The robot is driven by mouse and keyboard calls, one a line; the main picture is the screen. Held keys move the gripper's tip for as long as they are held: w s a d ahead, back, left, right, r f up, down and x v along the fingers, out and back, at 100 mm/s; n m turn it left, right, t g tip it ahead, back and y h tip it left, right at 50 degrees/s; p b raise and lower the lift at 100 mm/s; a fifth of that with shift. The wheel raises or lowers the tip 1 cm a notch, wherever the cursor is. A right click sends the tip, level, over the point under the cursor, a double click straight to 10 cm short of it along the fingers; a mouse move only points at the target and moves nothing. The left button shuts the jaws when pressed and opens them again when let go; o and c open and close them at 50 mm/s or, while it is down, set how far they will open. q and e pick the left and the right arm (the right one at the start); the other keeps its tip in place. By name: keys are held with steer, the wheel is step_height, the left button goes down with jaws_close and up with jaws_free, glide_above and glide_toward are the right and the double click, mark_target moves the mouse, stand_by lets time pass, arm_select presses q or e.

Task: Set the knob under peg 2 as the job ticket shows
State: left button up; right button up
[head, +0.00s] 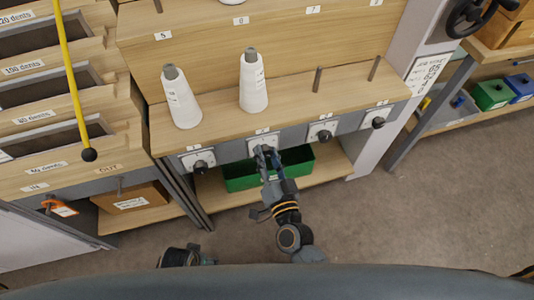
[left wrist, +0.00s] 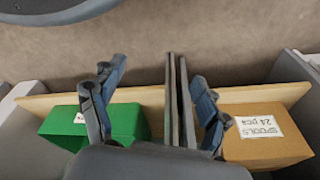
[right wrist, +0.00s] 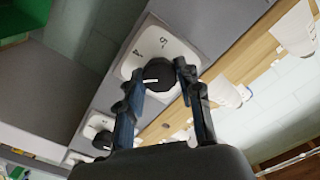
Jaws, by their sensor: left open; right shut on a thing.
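The knob under peg 2 is black, on a white dial plate (head: 263,143). In the right wrist view the knob (right wrist: 159,73) shows a short white mark, and its plate has small dark figures. My right gripper (head: 266,153) is shut on this knob, with a finger on each side; in the head view it mostly hides the knob. The job ticket (head: 428,68) is on the grey post at the right, too small to read surely. My left gripper (left wrist: 159,75) is open and empty, away from the dials, above the floor and low shelf.
Other knobs are under peg 1 (head: 202,165), peg 3 (head: 324,135) and peg 4 (head: 378,122). White cones (head: 182,100) (head: 253,82) stand on the first two pegs. A green bin (head: 240,182) sits below. The front floor is clear.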

steer(key=m, duration=0.2)
steer(key=shift+m, duration=2)
arm_select(q)
steer(key=shift+s+f, duration=0.35)
steer(key=shift+f, duration=0.3)
arm_select(e)
steer(key=shift+m, duration=0.9)
arm_select(q)
steer(key=shift+s, duration=0.15)
arm_select(e)
steer(key=shift+m, duration=0.3)
steer(key=o, duration=1.1)
steer(key=shift+o, duration=0.2)
steer(key=shift+s, duration=0.1)
